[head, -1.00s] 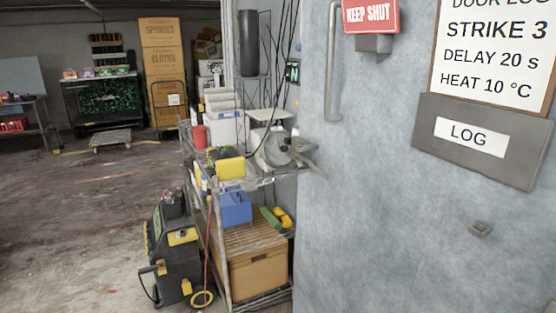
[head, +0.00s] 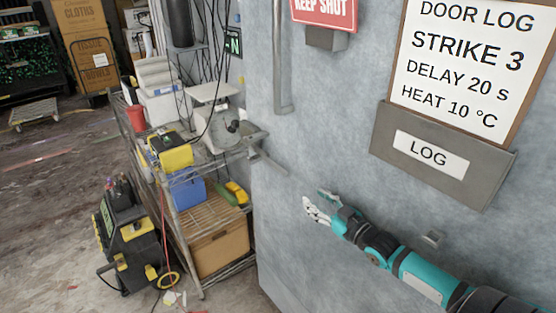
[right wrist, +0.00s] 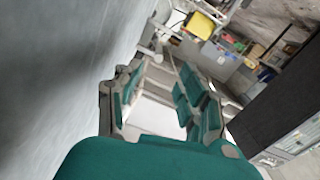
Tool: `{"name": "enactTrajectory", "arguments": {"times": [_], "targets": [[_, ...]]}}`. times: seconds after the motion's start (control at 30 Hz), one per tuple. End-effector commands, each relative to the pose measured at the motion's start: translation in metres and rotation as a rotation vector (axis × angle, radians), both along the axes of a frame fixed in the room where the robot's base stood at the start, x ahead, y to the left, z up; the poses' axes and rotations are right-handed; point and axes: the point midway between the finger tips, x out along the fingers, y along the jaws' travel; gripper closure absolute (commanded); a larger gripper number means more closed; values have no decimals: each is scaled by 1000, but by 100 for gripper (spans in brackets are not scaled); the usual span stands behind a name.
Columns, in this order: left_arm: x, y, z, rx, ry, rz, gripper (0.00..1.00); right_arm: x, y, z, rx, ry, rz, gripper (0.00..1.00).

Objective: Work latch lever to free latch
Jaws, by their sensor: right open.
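The grey latch lever (head: 270,160) sticks out at the left edge of the pale grey freezer door (head: 330,120) in the head view, slanting down to the right. My right gripper (head: 315,201) is open and empty in front of the door, below and to the right of the lever's end, apart from it in the picture. In the right wrist view the open teal and grey fingers (right wrist: 160,82) show close up. Grey metal parts lie beyond them, but I cannot tell clearly which is the lever. My left gripper is not in view.
A vertical door handle (head: 283,70) stands above the lever. A wire shelf (head: 205,185) with boxes and tools stands close left of the door.

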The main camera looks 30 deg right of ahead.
Motion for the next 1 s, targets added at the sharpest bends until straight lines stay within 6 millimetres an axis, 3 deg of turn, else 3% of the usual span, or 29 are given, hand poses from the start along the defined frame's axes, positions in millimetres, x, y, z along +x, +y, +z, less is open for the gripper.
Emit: {"name": "enactTrajectory", "arguments": {"times": [0.1, 0.27, 1.0], "targets": [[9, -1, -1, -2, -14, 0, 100, 5, 1, 14, 0, -30, 11, 60], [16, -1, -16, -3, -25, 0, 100, 24, 2, 12, 1, -38, 12, 60], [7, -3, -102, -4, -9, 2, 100, 154, 12, 12, 0, -34, 10, 60]]}}
